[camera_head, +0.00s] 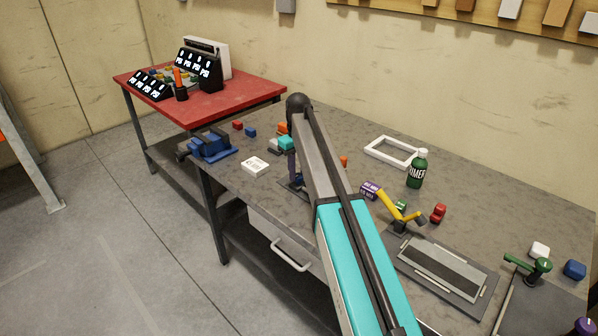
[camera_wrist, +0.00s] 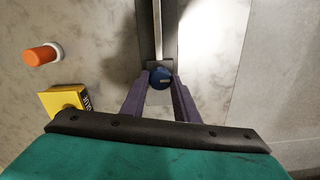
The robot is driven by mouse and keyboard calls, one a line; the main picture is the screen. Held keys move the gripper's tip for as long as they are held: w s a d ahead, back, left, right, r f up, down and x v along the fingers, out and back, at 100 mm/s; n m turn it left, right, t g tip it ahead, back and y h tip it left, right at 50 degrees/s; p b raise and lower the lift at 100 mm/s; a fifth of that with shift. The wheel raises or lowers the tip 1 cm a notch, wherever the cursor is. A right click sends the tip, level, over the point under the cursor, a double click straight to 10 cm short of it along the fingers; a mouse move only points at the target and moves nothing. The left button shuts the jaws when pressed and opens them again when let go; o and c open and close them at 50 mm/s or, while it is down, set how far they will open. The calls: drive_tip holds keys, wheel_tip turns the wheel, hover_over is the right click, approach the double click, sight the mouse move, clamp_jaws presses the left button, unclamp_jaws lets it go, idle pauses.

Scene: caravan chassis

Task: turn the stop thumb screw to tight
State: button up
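The stop thumb screw appears to be the round blue knob (camera_wrist: 161,78) with a small pale mark on its face, seen in the wrist view. It sits at the near end of a light metal bar (camera_wrist: 158,30) in a dark channel. My gripper (camera_wrist: 160,82) has its two purple fingers on either side of the knob, very close to it. I cannot tell whether they press on it.
An orange-and-white cylinder (camera_wrist: 41,54) and a yellow labelled block (camera_wrist: 65,101) lie left of my gripper in the wrist view. On the grey bench (camera_head: 330,131) are a blue vise (camera_head: 211,146), a white box (camera_head: 255,166), a white frame (camera_head: 391,152) and a green bottle (camera_head: 417,171).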

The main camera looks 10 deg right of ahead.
drive_tip(key=shift+d, duration=0.1)
drive_tip(key=shift+m, duration=0.4)
drive_tip(key=m, duration=0.6)
drive_tip(key=shift+p, duration=0.35)
drive_tip(key=m, duration=1.2)
drive_tip(key=shift+w+m+p, duration=0.1)
drive_tip(key=shift+m+p, duration=0.2)
drive_tip(key=m, duration=0.4)
drive_tip(key=shift+r+m, duration=0.1)
drive_tip(key=shift+m, duration=0.2)
